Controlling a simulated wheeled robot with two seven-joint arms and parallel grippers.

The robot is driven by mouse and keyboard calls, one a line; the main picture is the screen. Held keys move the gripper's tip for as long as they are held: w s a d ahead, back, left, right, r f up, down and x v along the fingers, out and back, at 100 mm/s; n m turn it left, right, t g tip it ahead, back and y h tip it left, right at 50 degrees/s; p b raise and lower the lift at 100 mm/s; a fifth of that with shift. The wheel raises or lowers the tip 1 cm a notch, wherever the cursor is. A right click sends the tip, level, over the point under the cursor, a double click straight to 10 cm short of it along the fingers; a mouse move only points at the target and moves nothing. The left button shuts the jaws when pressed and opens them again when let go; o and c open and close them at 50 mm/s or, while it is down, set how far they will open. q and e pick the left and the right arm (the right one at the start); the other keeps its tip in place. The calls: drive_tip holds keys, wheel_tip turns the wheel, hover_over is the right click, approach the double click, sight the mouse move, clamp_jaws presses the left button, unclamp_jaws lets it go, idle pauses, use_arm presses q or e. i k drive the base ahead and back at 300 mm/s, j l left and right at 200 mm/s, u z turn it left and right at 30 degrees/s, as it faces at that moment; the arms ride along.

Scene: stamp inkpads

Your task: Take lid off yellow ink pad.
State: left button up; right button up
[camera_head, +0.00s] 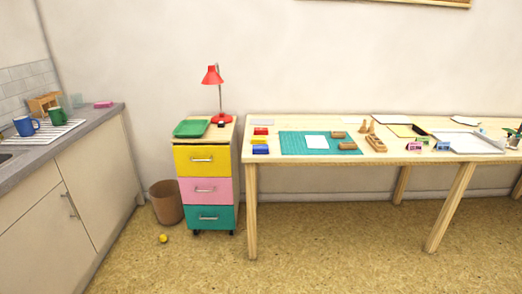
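A small yellow block (259,141), which looks like the yellow ink pad, lies at the left end of the wooden table (268,167). It sits between a red pad (261,131) behind it and a blue pad (261,149) in front of it. It is too small here to tell its lid from its base. Neither of my grippers is in view.
A green cutting mat (290,147) with white paper and wooden stamps lies right of the pads. A drawer cabinet (202,161) with a green tray (190,129) and red lamp (212,77) stands left. A yellow ball (163,239) lies on the open floor.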

sight(253, 138)
drive_tip(key=i+l, duration=2.15)
drive_tip(key=i, duration=0.05)
